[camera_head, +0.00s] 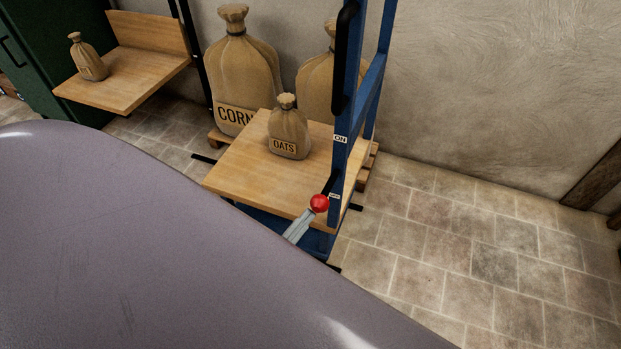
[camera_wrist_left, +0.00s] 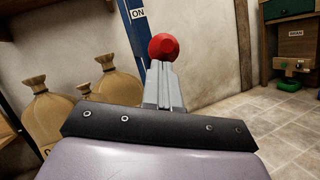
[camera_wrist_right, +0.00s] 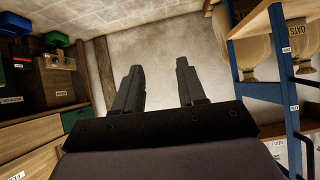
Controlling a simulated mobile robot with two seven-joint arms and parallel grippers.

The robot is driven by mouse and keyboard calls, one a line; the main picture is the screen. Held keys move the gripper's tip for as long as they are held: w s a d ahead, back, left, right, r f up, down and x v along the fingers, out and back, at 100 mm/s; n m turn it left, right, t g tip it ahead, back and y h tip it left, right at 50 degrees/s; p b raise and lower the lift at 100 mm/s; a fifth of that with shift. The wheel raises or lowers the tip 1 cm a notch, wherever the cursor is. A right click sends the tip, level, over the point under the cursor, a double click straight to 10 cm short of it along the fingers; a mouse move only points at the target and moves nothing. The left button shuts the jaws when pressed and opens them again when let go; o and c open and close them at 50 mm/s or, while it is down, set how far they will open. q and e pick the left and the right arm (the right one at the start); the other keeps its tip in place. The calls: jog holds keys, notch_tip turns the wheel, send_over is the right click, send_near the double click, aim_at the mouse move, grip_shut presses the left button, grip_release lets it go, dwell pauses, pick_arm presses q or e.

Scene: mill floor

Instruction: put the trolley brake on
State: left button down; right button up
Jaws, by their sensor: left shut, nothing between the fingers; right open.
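The trolley has a blue frame (camera_head: 352,130) and a wooden deck (camera_head: 235,175). Its brake lever ends in a red knob (camera_head: 319,203), beside the lower label on the post, which seems to read OFF. The ON label (camera_head: 340,139) is higher up the post. My left gripper (camera_head: 303,224) is shut and empty, its tips just below the knob; I cannot tell if they touch. The left wrist view shows the knob (camera_wrist_left: 164,46) just beyond the closed fingers (camera_wrist_left: 163,83). My right gripper (camera_wrist_right: 157,80) is open and empty, outside the head view; the blue post (camera_wrist_right: 288,90) shows to its right.
An oats sack (camera_head: 289,132) stands on the deck. Larger sacks, one marked CORN (camera_head: 240,75), stand behind near the wall. Another wooden platform (camera_head: 125,75) with a small sack (camera_head: 88,58) is at upper left. The tiled floor (camera_head: 480,250) right of the trolley is clear.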

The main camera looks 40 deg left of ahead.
aim_at(313, 200)
pick_arm(q)
notch_tip(313, 200, up, 4)
jog(key=g+p, duration=0.1)
jog(key=p, duration=0.1)
jog(key=n+p, duration=0.1)
jog(key=p, duration=0.1)
jog(key=shift+w+f+g, duration=0.1)
jog(key=shift+f+g, duration=0.1)
jog(key=shift+g, duration=0.2)
jog(key=shift+w+r+p, duration=0.25)
jog(key=shift+r+p, duration=0.4)
jog(key=shift+p, duration=0.35)
pick_arm(e)
notch_tip(313, 200, up, 6)
jog(key=shift+s+d, duration=0.15)
jog(key=shift+d, duration=0.15)
jog(key=shift+r, duration=0.15)
jog(key=shift+f, duration=0.2)
